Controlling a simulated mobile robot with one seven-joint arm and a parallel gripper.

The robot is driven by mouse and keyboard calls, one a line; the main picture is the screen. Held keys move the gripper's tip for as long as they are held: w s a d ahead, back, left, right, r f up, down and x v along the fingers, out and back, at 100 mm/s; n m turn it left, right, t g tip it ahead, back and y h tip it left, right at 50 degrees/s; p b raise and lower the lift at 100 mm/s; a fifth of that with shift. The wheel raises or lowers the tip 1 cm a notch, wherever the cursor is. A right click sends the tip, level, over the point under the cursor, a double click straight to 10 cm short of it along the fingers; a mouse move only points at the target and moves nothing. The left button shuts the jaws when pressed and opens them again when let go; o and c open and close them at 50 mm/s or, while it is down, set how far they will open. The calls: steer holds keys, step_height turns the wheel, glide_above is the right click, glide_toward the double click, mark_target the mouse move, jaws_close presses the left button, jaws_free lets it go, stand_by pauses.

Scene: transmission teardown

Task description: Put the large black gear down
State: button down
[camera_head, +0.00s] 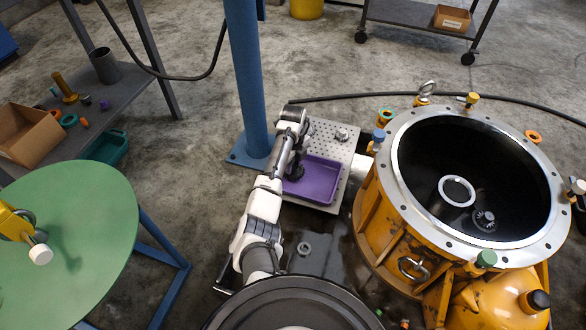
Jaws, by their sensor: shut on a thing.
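My gripper (298,160) reaches from the lower middle to the perforated metal plate and is over the purple tray (322,181). It is shut on a dark piece (294,174), which looks to be the large black gear. The piece is small in this view, so its teeth do not show clearly. It is over the left part of the tray; I cannot tell whether it touches the tray floor. My arm and gripper hide part of the piece and the tray's left side.
The perforated plate (334,128) carries a small metal part (342,134). A blue post (246,80) stands close to its left. The orange housing (385,215), with a ring and a small dark gear (484,217) inside, stands right. A green round table (85,240) is left.

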mark_target(293, 165)
step_height(293, 165, down, 2)
steer(key=shift+f, duration=0.1)
steer(key=c, duration=1)
jaws_free()
step_height(293, 165, up, 12)
steer(key=p, duration=0.3)
